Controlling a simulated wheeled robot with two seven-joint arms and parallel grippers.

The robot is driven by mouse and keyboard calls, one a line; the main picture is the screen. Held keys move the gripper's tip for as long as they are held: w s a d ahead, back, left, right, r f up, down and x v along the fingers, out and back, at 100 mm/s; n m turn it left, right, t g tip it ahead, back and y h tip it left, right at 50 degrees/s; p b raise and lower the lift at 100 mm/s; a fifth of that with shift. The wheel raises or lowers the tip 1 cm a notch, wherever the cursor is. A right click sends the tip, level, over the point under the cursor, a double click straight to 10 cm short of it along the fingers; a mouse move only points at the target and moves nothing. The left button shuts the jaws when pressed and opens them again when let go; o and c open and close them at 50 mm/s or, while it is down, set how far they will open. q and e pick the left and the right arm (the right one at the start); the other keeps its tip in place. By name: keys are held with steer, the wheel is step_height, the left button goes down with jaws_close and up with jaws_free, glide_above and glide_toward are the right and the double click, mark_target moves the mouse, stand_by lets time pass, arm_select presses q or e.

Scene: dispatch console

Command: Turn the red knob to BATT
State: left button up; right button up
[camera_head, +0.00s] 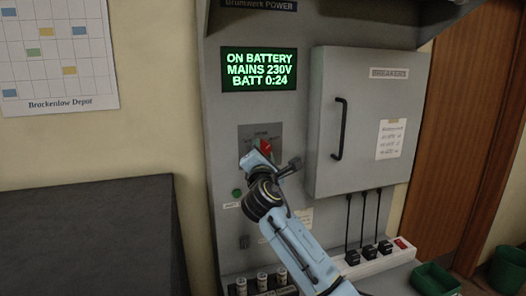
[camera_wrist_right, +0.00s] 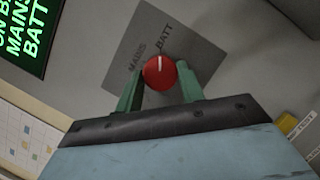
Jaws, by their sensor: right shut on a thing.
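The red knob (camera_head: 266,147) sits on a grey plate (camera_wrist_right: 121,77) on the console. In the right wrist view, the knob (camera_wrist_right: 159,72) has a white pointer line aimed up at the word BATT; the word MAINS lies to its left. My right gripper (camera_head: 268,156) is shut on the knob, with one green finger on each side of it in the wrist view. The green-lit display (camera_head: 259,69) reads ON BATTERY, MAINS 230V, BATT 0:24. My left gripper is not in view.
A closed grey breaker box (camera_head: 357,110) with a black handle (camera_head: 340,128) juts out to the right of the knob. Below it, black plugs stand in a power strip (camera_head: 375,262). A green button (camera_head: 236,193) is left of my wrist. A dark cabinet (camera_head: 90,235) stands at left.

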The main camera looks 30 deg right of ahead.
stand_by(0.3)
steer(key=o, duration=1)
steer(key=shift+c, duration=0.2)
steer(key=b+v, duration=0.2)
steer(key=v, duration=1.1)
steer(key=shift+s+a, duration=0.15)
steer(key=shift+m, duration=0.3)
